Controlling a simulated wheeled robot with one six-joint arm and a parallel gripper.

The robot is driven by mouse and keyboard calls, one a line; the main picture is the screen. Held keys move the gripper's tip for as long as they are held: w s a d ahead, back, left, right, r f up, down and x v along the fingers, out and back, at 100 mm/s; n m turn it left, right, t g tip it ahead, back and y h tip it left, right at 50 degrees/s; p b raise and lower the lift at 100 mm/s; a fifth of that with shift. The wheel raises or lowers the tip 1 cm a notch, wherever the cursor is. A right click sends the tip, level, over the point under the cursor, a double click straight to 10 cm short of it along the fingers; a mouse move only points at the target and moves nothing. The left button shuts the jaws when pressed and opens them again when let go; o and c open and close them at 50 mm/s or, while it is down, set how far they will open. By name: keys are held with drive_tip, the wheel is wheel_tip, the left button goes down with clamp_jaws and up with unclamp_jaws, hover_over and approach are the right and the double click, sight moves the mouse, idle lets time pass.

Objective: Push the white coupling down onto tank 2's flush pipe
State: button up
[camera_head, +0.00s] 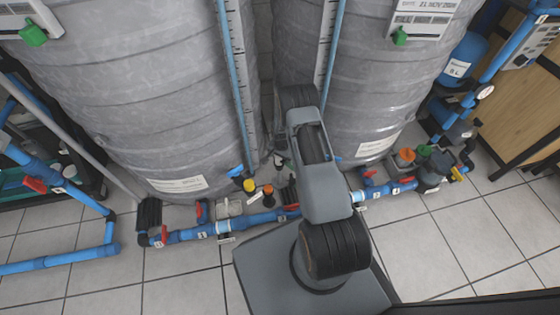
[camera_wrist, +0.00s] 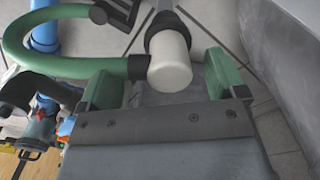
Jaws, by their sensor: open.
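The white coupling (camera_wrist: 170,67) shows in the wrist view as a short white cylinder with a black collar (camera_wrist: 165,32) at its far end. A grey pipe runs on beyond the collar. My gripper (camera_wrist: 162,72) is open, with one green finger on each side of the coupling and a visible gap on the right. I cannot tell whether the left finger touches anything. How far the coupling sits on the pipe is unclear. In the head view my arm hides the gripper and the coupling, between the two big grey tanks (camera_head: 130,80) and (camera_head: 385,80).
A green hose (camera_wrist: 50,65) curves at the left of the wrist view, its black end close beside the coupling. Blue pipework (camera_head: 185,235) with red-handled valves runs along the floor before the tanks. A tank wall (camera_wrist: 295,50) stands close at right. Tiled floor (camera_head: 465,235) is clear at front right.

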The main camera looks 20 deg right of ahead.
drive_tip(key=shift+c, duration=0.4)
drive_tip(key=shift+r, duration=0.1)
drive_tip(key=c, duration=0.9)
drive_tip(key=shift+r+p, duration=0.4)
drive_tip(key=shift+r, duration=0.2)
wheel_tip(320, 180, up, 2)
drive_tip(key=shift+r+p, duration=0.25)
drive_tip(key=shift+p, duration=0.55)
drive_tip(key=s+a+r+p, duration=0.1)
drive_tip(key=s+r+p, duration=0.1)
drive_tip(key=s+r, duration=0.1)
drive_tip(key=s+a+r+p, duration=0.1)
drive_tip(key=s+r+p, duration=0.1)
drive_tip(key=s, duration=0.4)
drive_tip(key=s+a+r+p, duration=0.2)
drive_tip(key=s+r, duration=0.2)
drive_tip(key=shift+s+r, duration=0.15)
drive_tip(key=shift+s, duration=0.05)
